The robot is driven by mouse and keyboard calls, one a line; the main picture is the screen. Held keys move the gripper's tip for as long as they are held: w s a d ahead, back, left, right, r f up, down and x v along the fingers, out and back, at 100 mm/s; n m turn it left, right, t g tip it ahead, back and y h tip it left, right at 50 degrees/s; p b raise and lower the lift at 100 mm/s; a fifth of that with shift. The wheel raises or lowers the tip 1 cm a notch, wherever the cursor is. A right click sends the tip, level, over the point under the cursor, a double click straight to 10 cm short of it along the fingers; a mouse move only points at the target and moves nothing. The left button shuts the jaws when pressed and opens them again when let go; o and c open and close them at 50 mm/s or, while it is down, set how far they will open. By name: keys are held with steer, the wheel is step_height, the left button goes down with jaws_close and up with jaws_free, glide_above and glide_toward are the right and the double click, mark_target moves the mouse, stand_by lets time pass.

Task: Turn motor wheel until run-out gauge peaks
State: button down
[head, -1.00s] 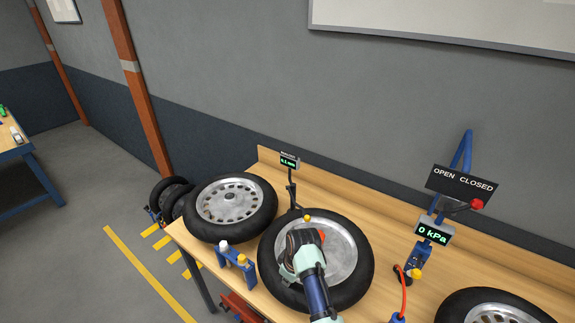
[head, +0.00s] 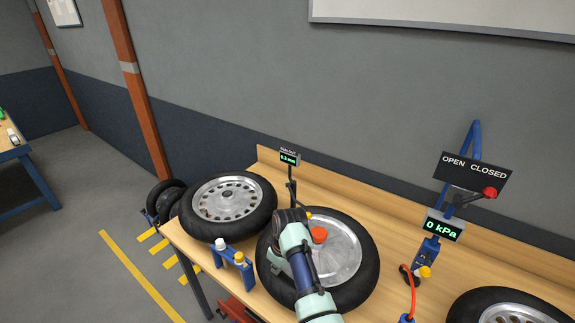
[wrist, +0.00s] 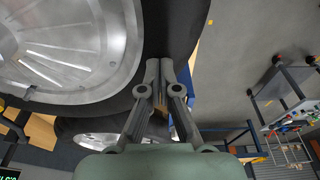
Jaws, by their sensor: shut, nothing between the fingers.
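The motor wheel (head: 342,246), a black tyre around a silver disc with a red hub cap (head: 319,234), lies flat on the bench. The run-out gauge (head: 289,158) stands on a dark post behind it. Its small green digits seem to read 0.3 mm. My arm reaches over the left part of the wheel in the head view, hiding that part and my fingertips. In the wrist view my gripper (wrist: 167,78) is shut and empty, its fingertips over the dark tyre edge beside the silver disc (wrist: 65,45). I cannot tell whether they touch the tyre.
Another wheel (head: 229,206) lies close on the left, and a third (head: 505,305) at the lower right. A blue holder with white-topped items (head: 232,256) stands at the front edge. A 0 kPa display (head: 443,226) and OPEN CLOSED sign (head: 474,172) stand right.

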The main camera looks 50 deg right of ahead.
steer(key=shift+w+d+f+b, duration=0.1)
steer(key=shift+w+f+b, duration=0.15)
steer(key=shift+w+b, duration=0.45)
steer(key=shift+s+r, duration=0.15)
steer(key=shift+r, duration=0.05)
step_height(320, 180, up, 3)
steer(key=p, duration=0.3)
steer(key=shift+r, duration=0.1)
step_height(320, 180, up, 5)
steer(key=p, duration=0.4)
steer(key=shift+p, duration=0.3)
